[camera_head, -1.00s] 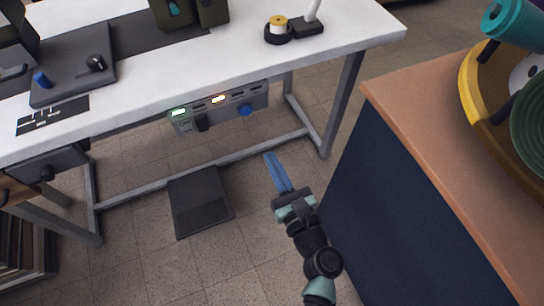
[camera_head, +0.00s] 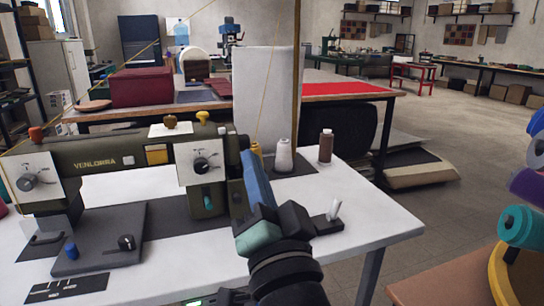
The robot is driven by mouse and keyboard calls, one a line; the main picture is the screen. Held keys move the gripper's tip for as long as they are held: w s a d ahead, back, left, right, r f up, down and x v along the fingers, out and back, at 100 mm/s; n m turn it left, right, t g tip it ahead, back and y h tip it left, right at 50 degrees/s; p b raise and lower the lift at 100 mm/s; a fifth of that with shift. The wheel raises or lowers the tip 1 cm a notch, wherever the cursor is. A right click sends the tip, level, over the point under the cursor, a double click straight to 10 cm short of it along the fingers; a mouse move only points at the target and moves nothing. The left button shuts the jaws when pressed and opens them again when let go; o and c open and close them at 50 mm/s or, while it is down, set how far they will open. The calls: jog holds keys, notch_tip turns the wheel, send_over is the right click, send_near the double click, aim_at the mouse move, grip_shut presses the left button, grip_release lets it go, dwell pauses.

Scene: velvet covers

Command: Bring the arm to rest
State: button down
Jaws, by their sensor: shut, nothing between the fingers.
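My gripper (camera_head: 257,180) stands in the lower middle of the head view, its blue fingers pointing up. The fingers are together with nothing between them. My arm rises from the bottom edge. In the picture the gripper overlaps the right part of the white sewing table (camera_head: 365,222), just right of the sewing machine's head; I cannot tell how far apart they are. Part of the table behind the gripper is hidden.
The olive sewing machine (camera_head: 105,163) fills the table's left. A white thread cone (camera_head: 284,156) and a brown spool (camera_head: 326,147) stand behind the gripper. At the right, a wooden top (camera_head: 440,288) holds coloured rolls (camera_head: 523,227). Floor shows between.

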jog(key=s+d+r+n+t+h+p, duration=0.1)
jog(key=s+r+n+t+h, duration=0.2)
jog(key=s+r, duration=0.6)
jog(key=s+d+r+n+t+h+p, duration=0.1)
jog(key=s+r+n+t+h+p, duration=0.3)
jog(key=r, duration=0.9)
notch_tip(320, 180, up, 23)
jog(key=m+y+p, duration=0.1)
jog(key=p, duration=2)
jog(key=shift+r+g, duration=0.15)
jog(key=shift+g, duration=0.25)
jog(key=c, duration=1.5)
grip_release()
jog(key=shift+d, duration=0.1)
jog(key=shift+c, duration=0.2)
